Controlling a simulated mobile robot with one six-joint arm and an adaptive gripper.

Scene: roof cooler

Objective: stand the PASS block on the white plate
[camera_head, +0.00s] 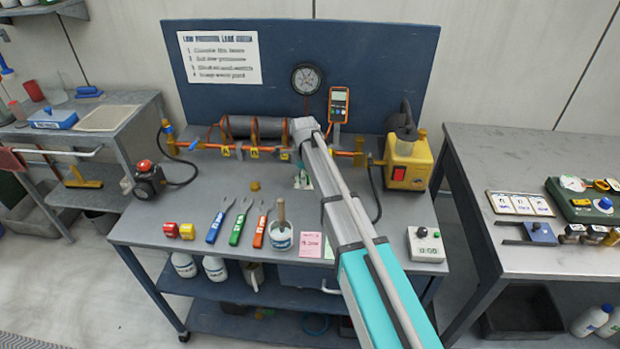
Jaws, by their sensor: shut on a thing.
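My arm reaches over the bench, with its wrist in front of the orange pipe assembly. My gripper (301,172) is below the wrist, small and partly hidden by the arm. It is shut on a small green piece, which I take for the PASS block (302,182); its lettering is too small to read. A small white patch, which seems to be the white plate (296,187), shows right under it. I cannot tell whether the block touches the plate or how upright it is.
Three wrenches (238,222), a tin with a brush (282,238) and a pink note (311,245) lie along the front. A yellow pump (406,162) stands at right.

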